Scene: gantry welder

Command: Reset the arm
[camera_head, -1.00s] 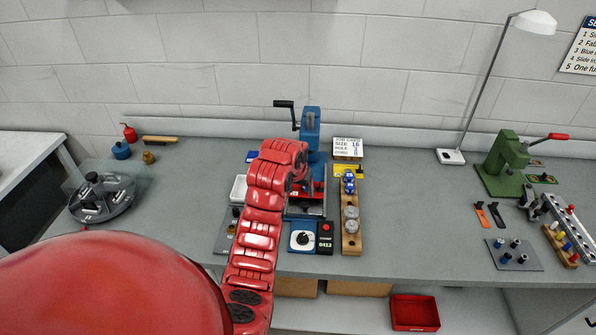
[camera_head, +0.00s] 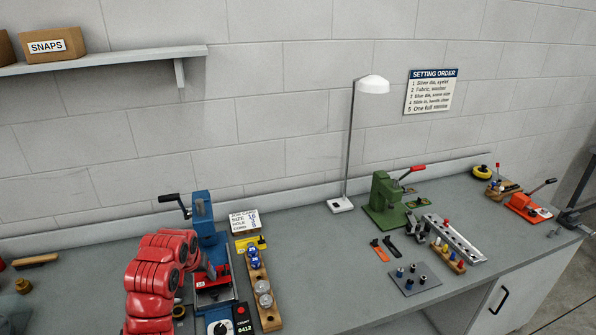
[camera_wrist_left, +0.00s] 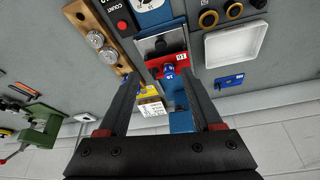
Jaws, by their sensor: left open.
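My left arm (camera_head: 158,275) is red and rises from the lower edge of the head view, in front of the blue press (camera_head: 203,215). The arm hides part of the press. My left gripper (camera_wrist_left: 162,76) is open in the left wrist view, its two dark fingers apart. Between and beyond the fingers are the press's red block (camera_wrist_left: 168,64) and a small blue piece (camera_wrist_left: 169,72) on it. I cannot tell whether the fingers touch anything. Nothing shows held in them. My right gripper is not in view.
A wooden block with round pieces (camera_head: 264,290) and a size card (camera_head: 244,221) are beside the press. Farther right are a lamp (camera_head: 341,204), a green press (camera_head: 384,200), a grey plate with pegs (camera_head: 415,279) and an orange press (camera_head: 528,205).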

